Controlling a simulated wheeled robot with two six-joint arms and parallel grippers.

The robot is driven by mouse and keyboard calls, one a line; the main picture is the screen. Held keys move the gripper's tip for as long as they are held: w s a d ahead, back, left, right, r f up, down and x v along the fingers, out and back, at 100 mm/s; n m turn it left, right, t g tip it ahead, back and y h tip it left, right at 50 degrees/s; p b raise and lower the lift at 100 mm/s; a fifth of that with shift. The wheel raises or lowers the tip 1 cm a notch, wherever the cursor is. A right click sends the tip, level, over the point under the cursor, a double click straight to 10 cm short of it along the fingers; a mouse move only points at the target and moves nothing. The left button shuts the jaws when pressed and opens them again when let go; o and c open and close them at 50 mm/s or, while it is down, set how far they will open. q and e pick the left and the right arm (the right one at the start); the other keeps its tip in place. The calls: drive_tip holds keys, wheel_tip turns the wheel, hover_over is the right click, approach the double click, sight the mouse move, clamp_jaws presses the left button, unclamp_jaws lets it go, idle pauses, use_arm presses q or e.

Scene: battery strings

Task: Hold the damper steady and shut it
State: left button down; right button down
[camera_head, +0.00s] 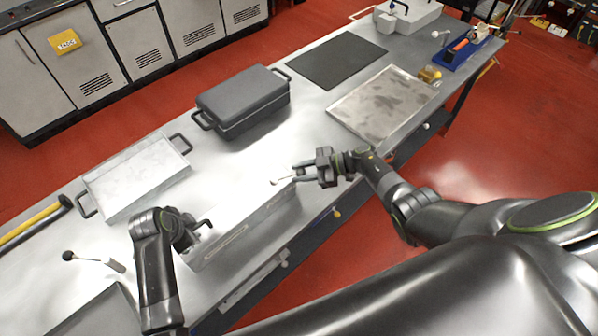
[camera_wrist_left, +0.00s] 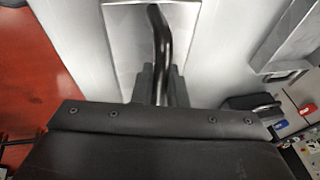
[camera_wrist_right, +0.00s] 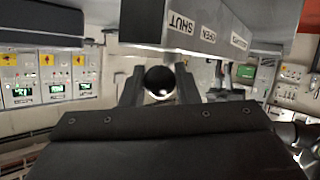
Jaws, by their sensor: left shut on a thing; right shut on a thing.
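The damper is a pale metal box (camera_head: 240,228) at the front edge of the bench. My left gripper (camera_head: 192,238) is shut on a black curved handle (camera_head: 203,223) at the box's left end; the handle (camera_wrist_left: 160,45) runs between the fingers in the left wrist view. My right gripper (camera_head: 304,174) is at the box's right end. In the right wrist view its fingers are shut on a round dark knob (camera_wrist_right: 159,80). Above it is a panel with SHUT (camera_wrist_right: 181,22) and OPEN (camera_wrist_right: 208,35) labels. The lever's exact setting cannot be told.
A dark lidded case (camera_head: 242,100) and a pale handled box (camera_head: 137,180) stand behind the damper. A grey tray (camera_head: 384,104) and a black mat (camera_head: 337,60) lie farther right. A black-knobbed rod (camera_head: 90,259) lies left of my left gripper.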

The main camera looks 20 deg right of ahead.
use_arm(q)
drive_tip(key=shift+s+a+f, duration=0.1)
drive_tip(key=shift+s+f, duration=0.05)
drive_tip(key=shift+f, duration=0.05)
use_arm(e)
drive_tip(key=c, duration=1.1)
unclamp_jaws()
drive_tip(key=shift+c, duration=0.2)
drive_tip(key=shift+d, duration=0.15)
drive_tip(key=v, duration=1.2)
drive_tip(key=shift+s+r, duration=0.1)
use_arm(q)
drive_tip(key=c, duration=1.7)
unclamp_jaws()
drive_tip(key=o, duration=0.3)
drive_tip(key=shift+w, duration=0.3)
drive_tip(key=shift+o, duration=0.2)
drive_tip(key=shift+r, duration=0.15)
